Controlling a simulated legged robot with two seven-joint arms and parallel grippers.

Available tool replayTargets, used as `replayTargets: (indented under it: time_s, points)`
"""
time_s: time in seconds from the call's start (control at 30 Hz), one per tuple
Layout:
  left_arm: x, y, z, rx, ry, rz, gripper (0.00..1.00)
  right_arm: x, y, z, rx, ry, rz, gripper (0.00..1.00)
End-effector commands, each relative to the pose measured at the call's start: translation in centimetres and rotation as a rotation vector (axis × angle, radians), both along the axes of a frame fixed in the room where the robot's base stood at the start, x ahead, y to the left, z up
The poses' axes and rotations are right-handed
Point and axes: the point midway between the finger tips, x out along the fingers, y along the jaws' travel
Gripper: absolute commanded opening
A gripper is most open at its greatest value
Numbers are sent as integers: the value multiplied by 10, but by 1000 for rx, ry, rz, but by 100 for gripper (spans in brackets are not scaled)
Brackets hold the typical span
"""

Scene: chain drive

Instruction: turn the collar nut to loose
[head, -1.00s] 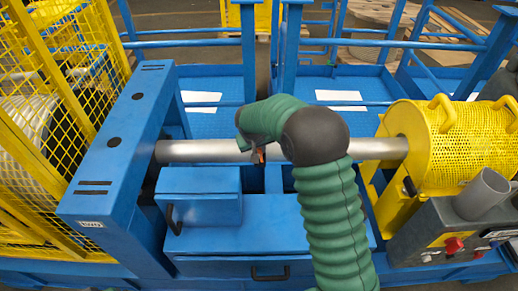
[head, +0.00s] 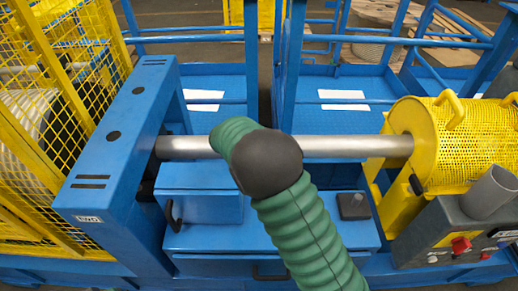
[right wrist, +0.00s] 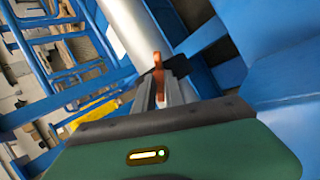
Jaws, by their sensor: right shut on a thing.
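A silver shaft (head: 340,146) runs across between the blue housing (head: 118,140) and the yellow mesh guard (head: 465,140). My right arm, in a green sleeve, crosses in front of the shaft in the head view and hides its own gripper. In the right wrist view my right gripper (right wrist: 159,92) is shut on an orange piece (right wrist: 158,76) beside the shaft (right wrist: 128,30). I cannot tell whether this piece belongs to the collar nut, and no nut shows clearly elsewhere. My left gripper is not in view.
A blue box (head: 200,207) with a black handle stands below the shaft. A small dark block (head: 354,206) sits on the blue surface to its right. A grey control box (head: 460,245) with a red knob is at the right. Blue rails stand behind the shaft.

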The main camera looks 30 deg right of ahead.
Motion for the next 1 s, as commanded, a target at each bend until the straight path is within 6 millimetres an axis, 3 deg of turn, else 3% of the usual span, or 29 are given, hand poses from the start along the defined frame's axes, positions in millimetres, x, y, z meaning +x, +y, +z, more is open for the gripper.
replayTargets:
  time_s: [0.03,0.4,1.0]
  points:
    - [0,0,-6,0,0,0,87,-2,2,-8,-20,21,27,0]
    - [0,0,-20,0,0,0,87,-3,3,-9,-154,105,187,0]
    - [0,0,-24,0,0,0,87,-4,3,-9,-192,129,235,0]
